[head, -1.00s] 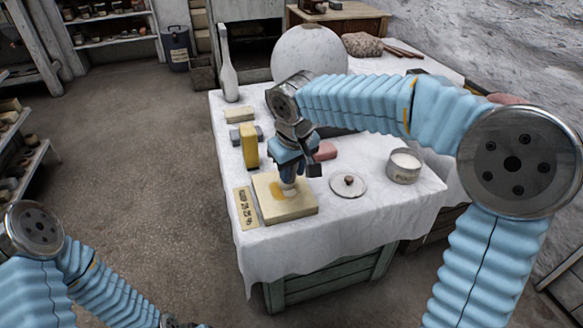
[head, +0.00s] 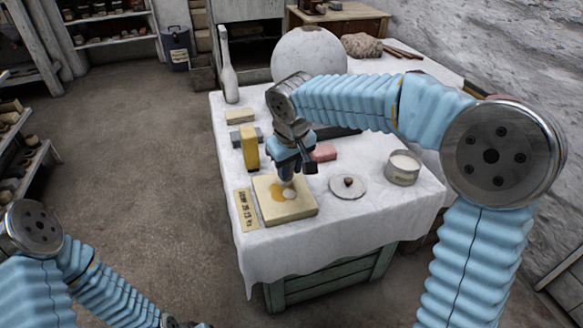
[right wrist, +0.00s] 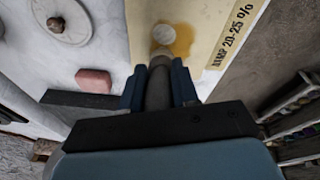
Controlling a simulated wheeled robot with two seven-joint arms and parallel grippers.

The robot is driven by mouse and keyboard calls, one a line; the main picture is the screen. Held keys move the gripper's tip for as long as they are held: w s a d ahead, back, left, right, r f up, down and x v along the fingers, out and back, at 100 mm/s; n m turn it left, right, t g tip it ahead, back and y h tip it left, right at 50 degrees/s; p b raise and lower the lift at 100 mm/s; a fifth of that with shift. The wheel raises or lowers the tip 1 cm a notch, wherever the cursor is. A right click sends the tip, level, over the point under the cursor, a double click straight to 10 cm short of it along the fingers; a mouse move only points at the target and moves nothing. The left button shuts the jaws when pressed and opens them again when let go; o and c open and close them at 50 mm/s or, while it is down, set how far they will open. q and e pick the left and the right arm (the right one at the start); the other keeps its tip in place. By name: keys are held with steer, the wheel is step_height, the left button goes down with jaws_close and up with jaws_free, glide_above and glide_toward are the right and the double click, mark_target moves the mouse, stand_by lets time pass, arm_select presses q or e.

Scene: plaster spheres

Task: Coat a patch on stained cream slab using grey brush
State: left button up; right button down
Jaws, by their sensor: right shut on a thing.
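The cream slab (head: 300,210) lies on the white-covered table with an amber stain (head: 274,188) on top. A round whitish patch (head: 289,195) sits on the stain; the right wrist view shows this patch (right wrist: 163,34) beside the brush's far end. My right gripper (head: 287,165) is shut on the grey brush (right wrist: 158,88), whose handle stands between the jaws over the slab. The brush tip is small and I cannot tell whether it touches the slab. My left gripper (head: 180,323) barely shows at the bottom edge, its jaws not visible.
Right of the slab are a lid with a knob (head: 348,186) and an open tin of white stuff (head: 403,167). A lettered strip (head: 246,210) borders the slab.

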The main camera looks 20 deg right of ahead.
steer(key=shift+s, duration=0.2)
steer(key=shift+s+d+b, duration=0.1)
steer(key=shift+s+b, duration=0.6)
steer(key=shift+s, duration=0.5)
steer(key=shift+w+p, duration=0.35)
steer(key=shift+w, duration=0.05)
steer(key=shift+w+p, duration=0.5)
steer(key=shift+w, duration=0.6)
steer(key=shift+s+r, duration=0.8)
steer(key=shift+f, duration=0.1)
